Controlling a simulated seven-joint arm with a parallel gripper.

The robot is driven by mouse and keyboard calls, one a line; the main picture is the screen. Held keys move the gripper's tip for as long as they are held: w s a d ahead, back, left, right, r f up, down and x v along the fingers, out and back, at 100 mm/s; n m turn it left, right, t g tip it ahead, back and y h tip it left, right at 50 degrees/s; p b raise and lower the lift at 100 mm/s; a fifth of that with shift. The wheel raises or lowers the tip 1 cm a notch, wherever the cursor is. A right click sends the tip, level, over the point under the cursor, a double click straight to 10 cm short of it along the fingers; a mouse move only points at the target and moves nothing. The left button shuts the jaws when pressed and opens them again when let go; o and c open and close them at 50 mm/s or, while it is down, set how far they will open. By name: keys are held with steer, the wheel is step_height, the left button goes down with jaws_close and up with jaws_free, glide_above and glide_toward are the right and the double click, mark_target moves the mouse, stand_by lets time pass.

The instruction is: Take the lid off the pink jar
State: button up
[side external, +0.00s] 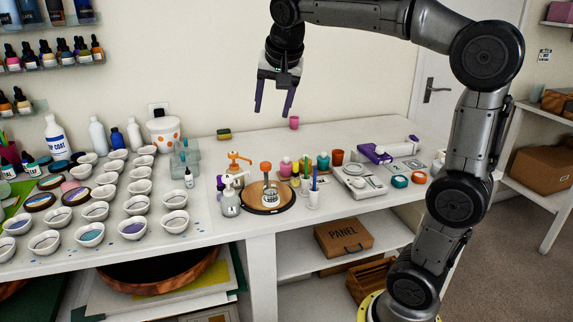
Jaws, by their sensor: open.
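A small pink jar (285,167) stands among the small bottles in the middle of the table, behind and right of the round dark-rimmed board (267,197). Its top looks pink too, and the lid's edge is too small to make out. My gripper (274,112) hangs high above the back of the table, with its purple fingers pointing down. The fingers are apart and nothing is between them. The gripper is well above the jar and apart from it.
Several white bowls (133,229) fill the left. The back middle is mostly clear.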

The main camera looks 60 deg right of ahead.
steer(key=w+d+f+m+g, duration=0.1)
steer(key=w+d+f+m, duration=0.15)
steer(key=w+d, duration=0.4)
steer(key=m+g+h, duration=0.1)
steer(key=m+g, duration=0.1)
steer(key=g, duration=0.1)
glide_toward(286, 159)
steer(key=shift+m, duration=0.25)
steer(key=shift+d+x, duration=0.2)
steer(key=shift+x, duration=4.25)
steer(key=shift+r, duration=0.15)
jaws_close()
